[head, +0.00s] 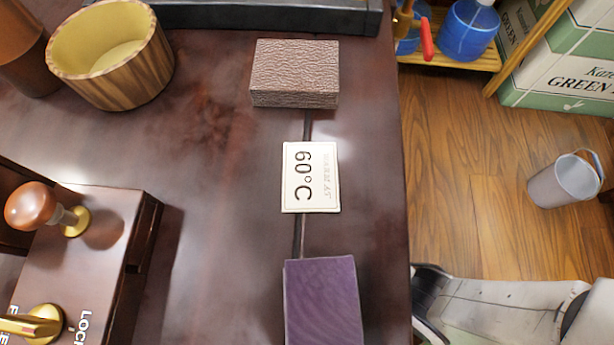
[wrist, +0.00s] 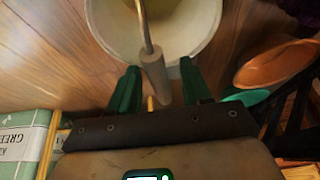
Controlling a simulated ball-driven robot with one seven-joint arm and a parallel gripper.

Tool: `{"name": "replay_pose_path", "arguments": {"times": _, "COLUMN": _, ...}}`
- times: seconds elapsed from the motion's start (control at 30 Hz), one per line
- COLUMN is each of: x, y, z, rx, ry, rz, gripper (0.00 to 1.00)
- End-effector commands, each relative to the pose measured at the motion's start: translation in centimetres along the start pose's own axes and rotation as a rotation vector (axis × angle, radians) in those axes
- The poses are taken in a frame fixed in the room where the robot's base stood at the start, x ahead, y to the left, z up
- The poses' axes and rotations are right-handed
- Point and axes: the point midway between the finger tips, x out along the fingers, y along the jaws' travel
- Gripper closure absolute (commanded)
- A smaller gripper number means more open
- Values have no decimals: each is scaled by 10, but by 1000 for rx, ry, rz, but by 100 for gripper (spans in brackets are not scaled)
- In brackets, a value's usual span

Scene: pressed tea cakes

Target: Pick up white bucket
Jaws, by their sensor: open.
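My gripper (wrist: 160,68) is open, with a finger on each side of the handle grip and gaps visible on both sides. The gripper does not show in the head view.
A dark table (head: 220,200) holds a 60°C card (head: 311,178), a purple block (head: 322,300), a textured block (head: 295,72) and a wooden tub (head: 110,55). Green-white boxes (head: 565,75) stand at the upper right. An orange bowl-like object (wrist: 275,65) lies right of the bucket.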

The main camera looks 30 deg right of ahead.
Motion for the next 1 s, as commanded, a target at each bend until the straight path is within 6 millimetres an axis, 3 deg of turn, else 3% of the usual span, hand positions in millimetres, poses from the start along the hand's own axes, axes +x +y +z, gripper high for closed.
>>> {"name": "replay_pose_path", "arguments": {"times": 0.57, "x": 4, "y": 0, "z": 2, "rx": 0, "ry": 1, "rz": 0, "gripper": 52}}
{"name": "replay_pose_path", "arguments": {"times": 1.0, "x": 4, "y": 0, "z": 2, "rx": 0, "ry": 0, "rz": 0, "gripper": 93}}
